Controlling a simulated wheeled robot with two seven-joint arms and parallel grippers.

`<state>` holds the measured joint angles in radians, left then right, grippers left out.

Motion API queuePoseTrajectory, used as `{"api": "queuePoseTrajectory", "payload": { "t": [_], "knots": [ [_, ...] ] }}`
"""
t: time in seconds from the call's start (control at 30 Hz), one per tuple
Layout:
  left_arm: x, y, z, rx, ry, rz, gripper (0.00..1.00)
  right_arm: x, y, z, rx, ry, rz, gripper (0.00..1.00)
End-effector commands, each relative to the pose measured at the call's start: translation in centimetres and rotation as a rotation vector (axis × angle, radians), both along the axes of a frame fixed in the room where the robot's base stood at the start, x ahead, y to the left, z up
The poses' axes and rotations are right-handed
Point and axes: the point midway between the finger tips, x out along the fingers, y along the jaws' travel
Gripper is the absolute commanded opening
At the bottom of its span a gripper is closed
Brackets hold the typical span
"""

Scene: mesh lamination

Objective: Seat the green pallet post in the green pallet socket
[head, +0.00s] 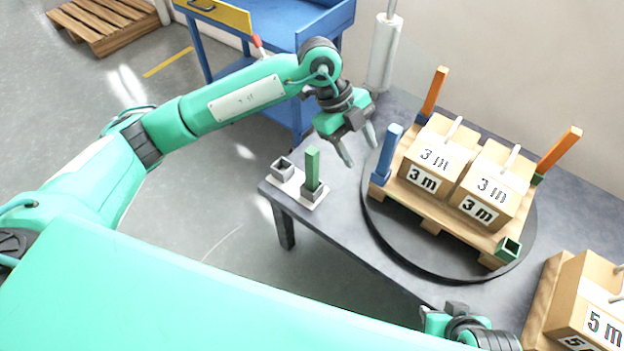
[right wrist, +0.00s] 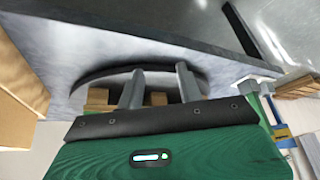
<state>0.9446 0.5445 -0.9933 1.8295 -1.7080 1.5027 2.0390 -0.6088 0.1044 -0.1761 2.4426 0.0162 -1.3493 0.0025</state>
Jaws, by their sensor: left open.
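The green pallet post (head: 312,168) stands upright in a grey holder on a small white plate at the table's left corner. The green pallet socket (head: 509,248) is at the pallet's front right corner; it is empty and its opening faces up. My left gripper (head: 360,151) is open and empty, to the right of the green post and apart from it, between post and pallet. My right gripper shows only in part at the bottom of the head view; in the right wrist view its fingers (right wrist: 157,70) are spread with nothing between them.
The wooden pallet (head: 432,225) lies on a dark turntable (head: 400,245). It carries two cartons (head: 425,160), a blue post (head: 387,152) and two orange posts (head: 434,92). An empty grey holder (head: 282,168) is beside the green post. More cartons (head: 585,300) stand at right.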

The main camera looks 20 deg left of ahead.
Motion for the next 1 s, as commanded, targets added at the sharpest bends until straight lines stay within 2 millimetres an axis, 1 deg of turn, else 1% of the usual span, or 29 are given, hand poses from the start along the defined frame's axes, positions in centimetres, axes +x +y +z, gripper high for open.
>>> {"api": "queuePoseTrajectory", "payload": {
  "t": [0.03,0.1,0.2,0.3,0.37,0.47,0.7,0.8,1.0],
  "knots": [
    [1.2,2.3,0.0,0.119,-0.014,0.047,0.51,0.0,0.1,0.0,0.003,-0.006,0.001,0.36],
    [2.5,5.1,0.1,0.263,-0.024,0.119,0.51,0.0,0.2,0.2,0.007,-0.011,0.002,0.36],
    [3.7,8.1,0.7,0.407,-0.038,0.204,0.51,0.0,0.3,0.3,0.010,-0.016,0.003,0.36],
    [4.2,9.8,1.1,0.486,-0.046,0.256,0.51,0.0,0.3,0.4,0.011,-0.020,0.003,0.36],
    [4.4,10.3,0.9,0.508,-0.047,0.271,0.51,0.0,0.4,0.4,0.013,-0.024,0.003,0.36],
    [4.4,10.5,-0.3,0.516,-0.046,0.277,0.51,0.2,0.6,0.3,0.020,-0.037,0.007,0.36],
    [4.3,10.5,-5.1,0.512,-0.046,0.274,0.51,0.9,1.6,-0.1,0.045,-0.096,0.021,0.36],
    [4.3,10.4,-6.5,0.511,-0.044,0.273,0.51,1.1,1.9,-0.1,0.055,-0.116,0.025,0.36],
    [4.3,10.5,-7.8,0.511,-0.047,0.274,0.51,1.4,2.2,-0.1,0.063,-0.135,0.029,0.36]
  ]
}}
